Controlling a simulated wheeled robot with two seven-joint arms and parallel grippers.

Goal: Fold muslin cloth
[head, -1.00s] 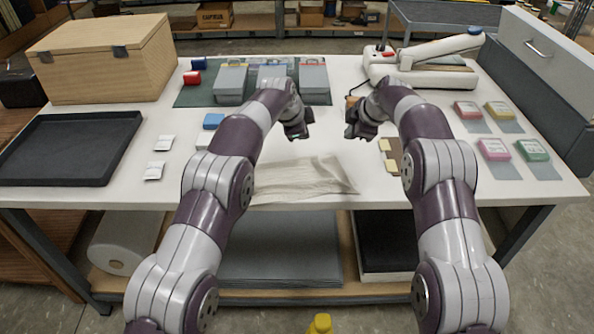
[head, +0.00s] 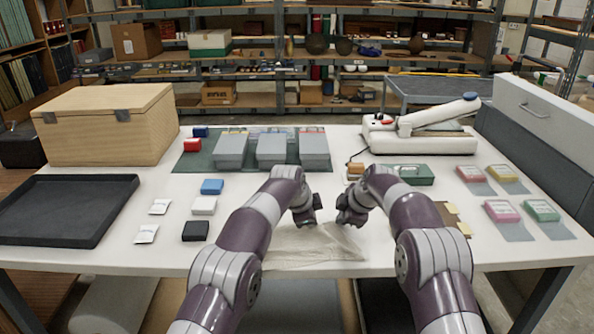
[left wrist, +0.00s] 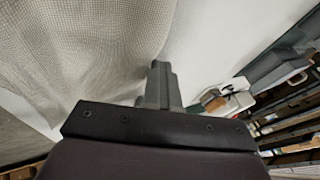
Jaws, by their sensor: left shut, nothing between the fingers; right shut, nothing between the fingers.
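The muslin cloth (head: 305,246) is a thin, pale, see-through piece lying at the front middle of the white table, with light wrinkles. It also shows close up in the left wrist view (left wrist: 75,60), with a visible weave, beside the gripper. My left gripper (head: 312,218) is shut and empty at the cloth's far edge; it also shows in the left wrist view (left wrist: 160,75). My right gripper (head: 345,218) is shut and empty just to its right, near the cloth's far right part. I cannot tell whether either touches the cloth. The forearms hide parts of the cloth.
A black tray (head: 60,240) and a wooden box (head: 105,125) stand at left. Grey boxes (head: 272,150) stand on a green mat behind the grippers. A white device (head: 425,138) is at back right. Coloured packs (head: 502,211) lie at right. Small blocks (head: 204,205) lie left of the cloth.

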